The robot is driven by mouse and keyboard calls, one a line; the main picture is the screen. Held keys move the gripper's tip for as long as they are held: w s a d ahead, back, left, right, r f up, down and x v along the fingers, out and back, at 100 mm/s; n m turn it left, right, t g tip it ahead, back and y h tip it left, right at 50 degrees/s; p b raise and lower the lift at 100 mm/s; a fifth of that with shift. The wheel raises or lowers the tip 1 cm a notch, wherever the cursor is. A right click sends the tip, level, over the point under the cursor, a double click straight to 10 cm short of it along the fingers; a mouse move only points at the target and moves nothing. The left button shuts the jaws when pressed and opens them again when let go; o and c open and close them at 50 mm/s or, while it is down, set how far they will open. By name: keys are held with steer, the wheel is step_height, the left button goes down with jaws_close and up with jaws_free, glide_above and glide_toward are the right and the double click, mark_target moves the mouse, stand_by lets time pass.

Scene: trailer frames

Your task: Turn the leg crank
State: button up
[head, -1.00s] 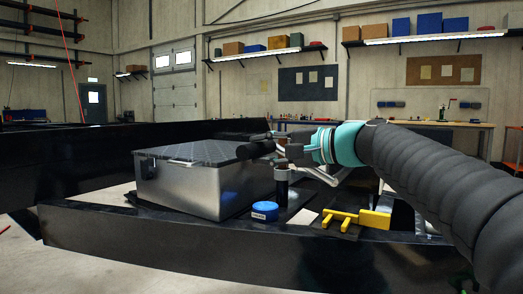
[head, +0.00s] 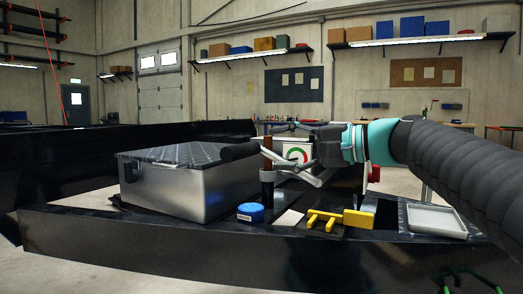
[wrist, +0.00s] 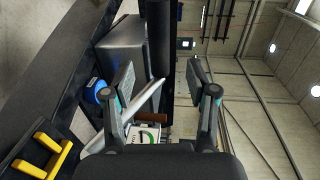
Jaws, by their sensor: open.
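A brown upright grip (head: 267,153) stands above a dark post (head: 267,185) beside the metal box. Pale metal bars (head: 308,172), which look like the crank arm, run close to it at the right. My gripper (head: 284,145) reaches in from the right, open and empty, its fingers near the brown grip. In the wrist view, my gripper (wrist: 160,80) has its two fingers spread wide. The brown grip (wrist: 152,117) shows beyond and between them, and a pale bar (wrist: 148,100) passes behind the left finger. I cannot tell whether any finger touches it.
The metal box (head: 185,190) stands left on the dark frame (head: 150,245). A blue round container (head: 250,212), yellow forked piece (head: 340,218) and white tray (head: 436,220) lie in front and right. A white gauge panel (head: 295,150) stands behind the gripper.

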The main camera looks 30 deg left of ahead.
steer(key=shift+w+d+r, duration=0.1)
steer(key=shift+d+r, duration=0.05)
steer(key=shift+d, duration=0.85)
steer(key=shift+w+d+r, duration=0.1)
steer(key=shift+d, duration=0.85)
steer(key=w+d+f+t+h, duration=0.1)
steer(key=w+f+t+h, duration=0.15)
steer(key=f, duration=0.75)
steer(key=s+d+f+t+h, duration=0.1)
steer(key=d+f+h, duration=0.4)
steer(key=d+f, duration=0.6)
steer(key=s+d+f+t+h+p, duration=0.1)
steer(key=s+d+f+h, duration=0.2)
steer(key=s+d, duration=0.3)
steer(key=s+d+f+t+h+p, duration=0.1)
steer(key=s+d+f, duration=0.4)
steer(key=d, duration=0.7)
steer(key=s+d+f+m+t+h+p, duration=0.1)
steer(key=s+d+f+h, duration=0.3)
steer(key=d, duration=0.5)
steer(key=shift+s+d+h+p, duration=0.35)
steer(key=shift+s+h+p, duration=0.3)
steer(key=shift+s, duration=0.65)
